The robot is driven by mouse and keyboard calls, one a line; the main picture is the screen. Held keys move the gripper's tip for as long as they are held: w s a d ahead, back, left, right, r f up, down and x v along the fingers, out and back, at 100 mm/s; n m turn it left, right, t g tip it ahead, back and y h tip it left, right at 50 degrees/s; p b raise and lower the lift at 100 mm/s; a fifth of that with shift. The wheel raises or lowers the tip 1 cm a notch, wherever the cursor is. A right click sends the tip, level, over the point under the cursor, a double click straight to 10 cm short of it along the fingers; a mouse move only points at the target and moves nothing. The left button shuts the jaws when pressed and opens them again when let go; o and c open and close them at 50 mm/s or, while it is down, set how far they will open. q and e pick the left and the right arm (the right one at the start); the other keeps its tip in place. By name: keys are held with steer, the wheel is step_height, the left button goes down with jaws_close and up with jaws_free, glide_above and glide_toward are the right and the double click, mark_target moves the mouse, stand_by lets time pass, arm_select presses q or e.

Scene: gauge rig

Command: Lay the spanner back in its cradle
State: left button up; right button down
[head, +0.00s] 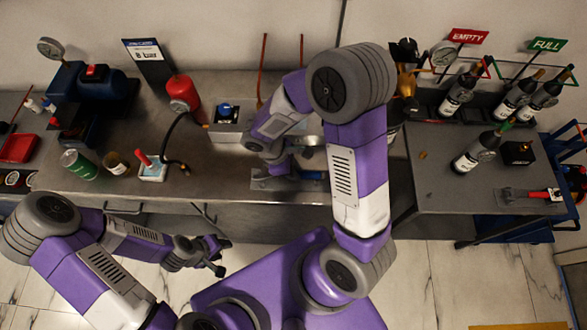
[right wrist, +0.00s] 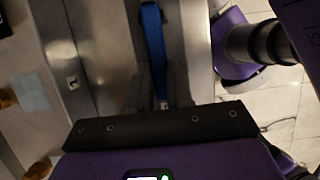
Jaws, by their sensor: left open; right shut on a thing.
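My right gripper (head: 287,170) is low over the front of the grey bench, partly hidden by its own arm in the head view. In the right wrist view it is shut on the spanner, whose long blue handle (right wrist: 153,45) runs up the picture between the fingers. Some blue of the spanner (head: 312,175) shows beside the gripper in the head view. A flat grey plate (head: 264,184) lies under the gripper; I cannot tell whether it is the cradle. My left gripper (head: 217,257) is open and empty, in front of the bench over the floor.
A red-and-white block (head: 151,171), a green can (head: 78,165) and a red cylinder (head: 182,92) stand to the left on the bench. A right-hand table holds several bottles, one standing apart (head: 478,151), and a red-handled tool (head: 535,194).

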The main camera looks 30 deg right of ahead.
steer(key=shift+f, duration=0.4)
steer(key=c, duration=0.9)
jaws_free()
steer(key=shift+c, duration=0.2)
steer(key=p+v, duration=0.1)
steer(key=v, duration=0.6)
steer(key=shift+r, duration=0.35)
